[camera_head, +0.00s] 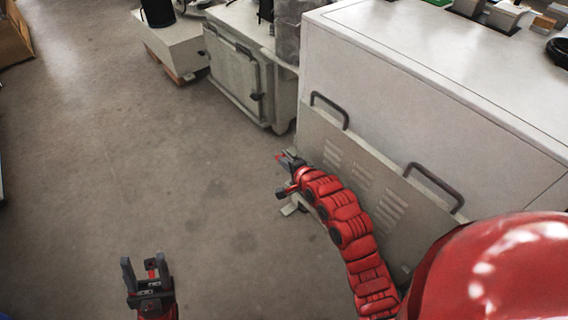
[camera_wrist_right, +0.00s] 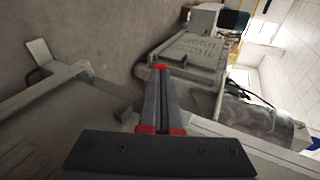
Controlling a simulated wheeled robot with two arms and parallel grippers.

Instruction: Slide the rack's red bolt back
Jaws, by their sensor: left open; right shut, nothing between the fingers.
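The grey rack panel (camera_head: 355,180), with louvre slots and two dark handles, leans along the white cabinet in the head view. My right gripper (camera_head: 285,160) is at its near left edge, low down, and its closed, empty fingers (camera_wrist_right: 160,88) show in the right wrist view. Small red parts show at that gripper, but I cannot tell a separate red bolt from the gripper's own red pieces. A small dark block (camera_wrist_right: 126,112) sits on a grey edge beside the fingers in the wrist view. My left gripper (camera_head: 143,265) is open and empty above the floor.
A grey metal foot (camera_head: 293,207) sticks out below my right gripper. The white cabinet (camera_head: 440,110) stands behind the rack. A grey cabinet with a door (camera_head: 232,72) stands further back. The floor at the left (camera_head: 110,150) is clear.

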